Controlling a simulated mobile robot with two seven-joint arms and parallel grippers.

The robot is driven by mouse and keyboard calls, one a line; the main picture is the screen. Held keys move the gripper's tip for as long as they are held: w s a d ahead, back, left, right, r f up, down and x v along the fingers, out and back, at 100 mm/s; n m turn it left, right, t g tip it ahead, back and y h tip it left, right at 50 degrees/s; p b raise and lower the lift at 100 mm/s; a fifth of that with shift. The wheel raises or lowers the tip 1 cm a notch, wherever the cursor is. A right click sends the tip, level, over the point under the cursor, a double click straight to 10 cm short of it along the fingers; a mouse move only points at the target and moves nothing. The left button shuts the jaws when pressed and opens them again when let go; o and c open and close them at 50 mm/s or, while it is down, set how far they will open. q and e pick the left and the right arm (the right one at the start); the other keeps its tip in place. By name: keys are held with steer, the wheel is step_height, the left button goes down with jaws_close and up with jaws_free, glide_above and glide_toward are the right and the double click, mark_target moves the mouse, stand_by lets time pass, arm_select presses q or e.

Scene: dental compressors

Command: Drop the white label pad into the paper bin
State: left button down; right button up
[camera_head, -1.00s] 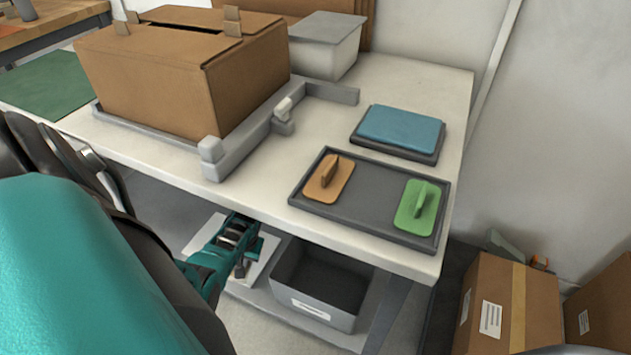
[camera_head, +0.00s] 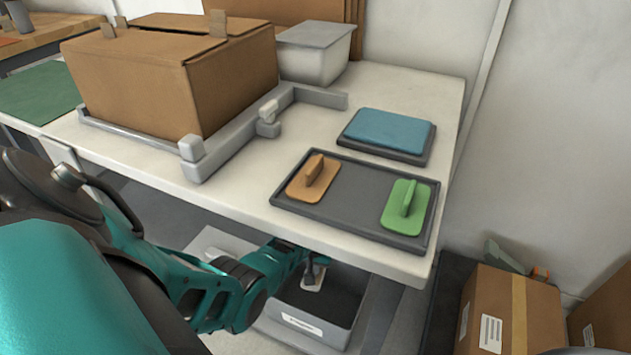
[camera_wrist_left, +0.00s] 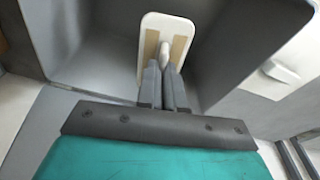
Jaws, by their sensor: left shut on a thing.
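The white label pad (camera_wrist_left: 151,32) is held by its raised handle in my left gripper (camera_wrist_left: 165,75); tan strips show on its face in the left wrist view. In the head view, the pad (camera_head: 314,279) and the left gripper (camera_head: 307,270) are over the opening of the grey paper bin (camera_head: 303,325), below the table edge. The bin's grey walls (camera_wrist_left: 80,45) surround the pad in the wrist view. I cannot tell how far above the bin floor the pad is. My right gripper is not in view.
A dark tray (camera_head: 350,203) on the white table holds an orange pad (camera_head: 312,182) and a green pad (camera_head: 402,212). A blue pad (camera_head: 390,130) lies behind. The table's front edge (camera_head: 330,252) overhangs the bin. Cardboard boxes (camera_head: 500,310) stand at right.

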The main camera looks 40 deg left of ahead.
arm_select(q)
step_height(320, 180, down, 2)
steer(key=shift+f+b, duration=0.1)
steer(key=shift+b, duration=0.6)
steer(key=shift+f+b, duration=0.3)
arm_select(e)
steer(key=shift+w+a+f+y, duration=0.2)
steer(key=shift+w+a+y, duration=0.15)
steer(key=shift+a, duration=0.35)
arm_select(q)
steer(key=c, duration=1.2)
jaws_free()
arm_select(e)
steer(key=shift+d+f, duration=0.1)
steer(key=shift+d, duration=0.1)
